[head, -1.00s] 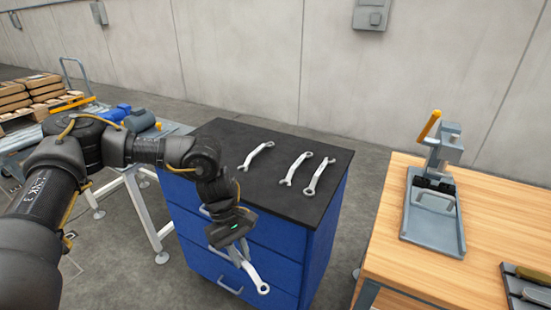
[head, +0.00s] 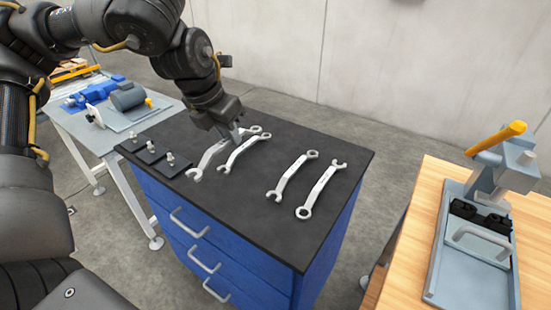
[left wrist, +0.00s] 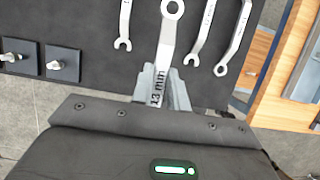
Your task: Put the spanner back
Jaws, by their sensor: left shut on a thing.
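My left gripper (head: 238,138) is shut on a silver spanner (head: 212,155) over the dark top of the blue cabinet (head: 240,215). In the left wrist view the held spanner (left wrist: 167,50) reads "13 mm", with its ring end pointing away from the jaws (left wrist: 163,88). In the head view it lies close beside another spanner (head: 245,153). Whether it touches the top is unclear. Two more spanners, a middle one (head: 292,176) and a right one (head: 321,188), lie farther right. The gripper hides part of the held spanner. My right gripper is out of view.
Several dark pads with metal studs (head: 170,160) sit on the cabinet's left side. A grey table with blue tools (head: 95,93) stands left. A wooden bench (head: 420,230) with a clamp fixture (head: 480,240) stands right. The cabinet top's near right part is bare.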

